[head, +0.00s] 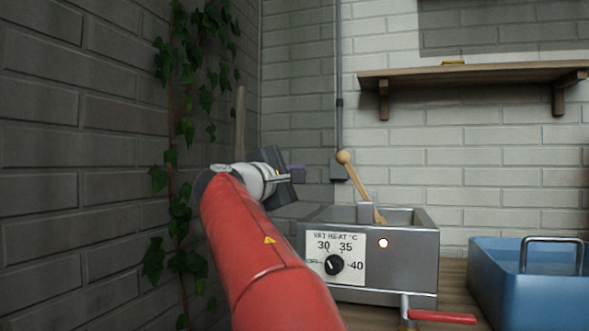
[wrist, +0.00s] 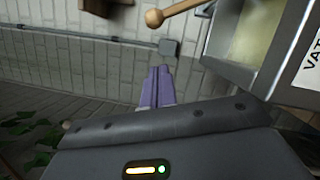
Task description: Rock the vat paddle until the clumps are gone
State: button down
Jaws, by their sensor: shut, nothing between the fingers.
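The metal vat (head: 420,252) stands on the wooden counter, right of my gripper in the head view. Its wooden paddle (head: 357,183) has a round knob and leans up to the left out of the open top. I cannot make out clumps.
A blue tub (head: 530,285) with a metal handle stands right of the vat. A red-handled lever (head: 440,317) sticks out at the vat's lower front. A wooden shelf (head: 470,75) is on the back wall. Ivy (head: 190,90) climbs the left wall.

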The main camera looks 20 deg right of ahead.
jog(key=w+d+r+p, duration=0.2)
jog(key=w+d, duration=0.1)
jog(key=d, duration=0.5)
jog(key=shift+w+d, duration=0.15)
